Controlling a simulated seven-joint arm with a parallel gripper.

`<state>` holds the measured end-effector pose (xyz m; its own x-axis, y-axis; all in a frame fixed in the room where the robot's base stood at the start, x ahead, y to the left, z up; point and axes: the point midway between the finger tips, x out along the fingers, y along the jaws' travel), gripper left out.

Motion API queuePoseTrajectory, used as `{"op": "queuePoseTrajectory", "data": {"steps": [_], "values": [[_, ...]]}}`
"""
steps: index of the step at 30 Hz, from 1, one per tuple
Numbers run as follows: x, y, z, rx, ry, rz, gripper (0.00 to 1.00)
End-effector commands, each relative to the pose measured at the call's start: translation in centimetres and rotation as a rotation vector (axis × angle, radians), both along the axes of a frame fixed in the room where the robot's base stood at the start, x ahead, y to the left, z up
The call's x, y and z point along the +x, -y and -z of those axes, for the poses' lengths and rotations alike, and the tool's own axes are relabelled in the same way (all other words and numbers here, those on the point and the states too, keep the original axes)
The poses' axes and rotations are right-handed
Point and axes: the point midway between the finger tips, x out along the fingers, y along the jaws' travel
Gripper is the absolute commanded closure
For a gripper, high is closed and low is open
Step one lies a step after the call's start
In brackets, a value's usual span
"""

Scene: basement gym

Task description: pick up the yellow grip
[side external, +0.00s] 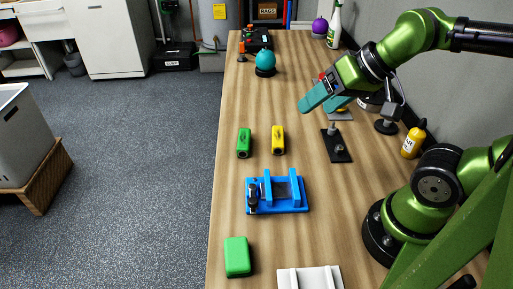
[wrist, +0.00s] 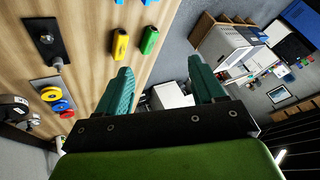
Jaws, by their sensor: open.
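The yellow grip (side external: 278,140) is a small block lying on the wooden table, just right of a similar green grip (side external: 244,143). In the wrist view the yellow grip (wrist: 120,43) is at the upper left, beyond the left finger, with the green grip (wrist: 149,41) to its right. My gripper (side external: 318,102) has teal fingers and is above the table, up and to the right of the yellow grip in the side view. In the wrist view my gripper (wrist: 160,70) is open, with nothing held between its fingers.
A black plate with a post (side external: 336,146) stands right of the yellow grip. A blue fixture (side external: 290,208) is in front of it, with a green block (side external: 237,257) nearer. A yellow bottle (side external: 413,140) is by the wall, and a teal ball (side external: 266,58) is farther back. Bare table (side external: 265,105) lies behind the grips.

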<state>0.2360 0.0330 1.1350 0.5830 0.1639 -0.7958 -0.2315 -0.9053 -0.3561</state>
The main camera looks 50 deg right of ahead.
Motion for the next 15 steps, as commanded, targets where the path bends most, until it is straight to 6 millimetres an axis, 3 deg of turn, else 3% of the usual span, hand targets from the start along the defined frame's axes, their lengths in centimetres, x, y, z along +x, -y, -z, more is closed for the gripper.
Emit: {"op": "queuePoseTrajectory", "data": {"steps": [5,15], "values": [[1.2,0.3,1.5,0.005,-0.084,0.006,0.32],[10.2,4.3,4.8,0.015,-0.418,0.171,0.32]]}}
